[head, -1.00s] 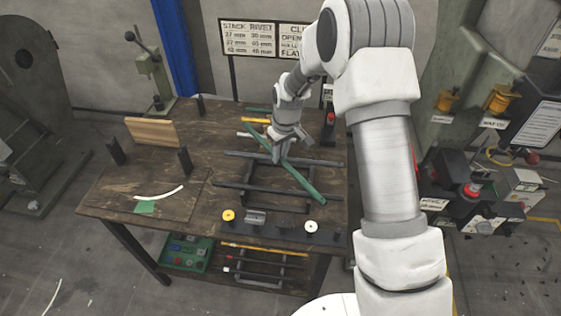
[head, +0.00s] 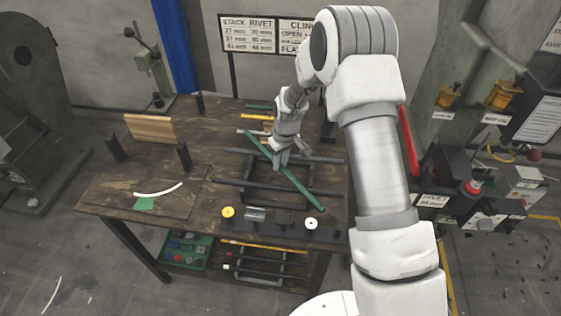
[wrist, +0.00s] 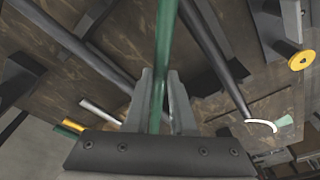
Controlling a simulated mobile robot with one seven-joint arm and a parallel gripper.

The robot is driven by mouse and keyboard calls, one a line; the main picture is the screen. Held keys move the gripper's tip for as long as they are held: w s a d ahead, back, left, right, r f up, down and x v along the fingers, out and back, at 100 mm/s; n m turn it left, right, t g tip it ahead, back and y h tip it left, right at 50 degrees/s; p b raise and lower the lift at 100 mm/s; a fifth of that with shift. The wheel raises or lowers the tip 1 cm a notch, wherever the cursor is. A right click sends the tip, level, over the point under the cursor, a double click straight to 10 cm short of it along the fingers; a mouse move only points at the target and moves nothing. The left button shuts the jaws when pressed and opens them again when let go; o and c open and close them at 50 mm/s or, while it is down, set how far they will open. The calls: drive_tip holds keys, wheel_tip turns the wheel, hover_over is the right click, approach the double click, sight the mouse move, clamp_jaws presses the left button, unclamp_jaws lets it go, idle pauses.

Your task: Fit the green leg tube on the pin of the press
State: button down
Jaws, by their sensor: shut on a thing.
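The green leg tube (head: 300,187) lies slantwise over the dark rack bars on the workbench in the head view. My gripper (head: 281,161) is shut on it near its middle. In the wrist view the tube (wrist: 164,50) runs between the two fingers of my gripper (wrist: 160,78) and away up the picture. I cannot tell whether the tube touches the bars or hangs just above them. The press (head: 470,190) at the right has a red-topped part and a rivet label. I cannot make out its pin.
The dark rack bars (head: 250,190) lie under the tube. A yellow disc (head: 228,212) and a white disc (head: 311,223) sit near the bench's front edge. A wooden block (head: 151,129) and dark posts stand at the left.

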sight(284, 169)
drive_tip(key=c, duration=0.8)
unclamp_jaws()
drive_tip(key=shift+o, duration=0.2)
drive_tip(key=shift+r, duration=0.1)
drive_tip(key=shift+r+p, duration=0.55)
drive_tip(key=shift+p, duration=0.2)
wheel_tip(284, 169, up, 12)
drive_tip(key=s+d, duration=0.1)
drive_tip(key=shift+s+b, duration=0.3)
drive_tip(key=shift+b, duration=0.05)
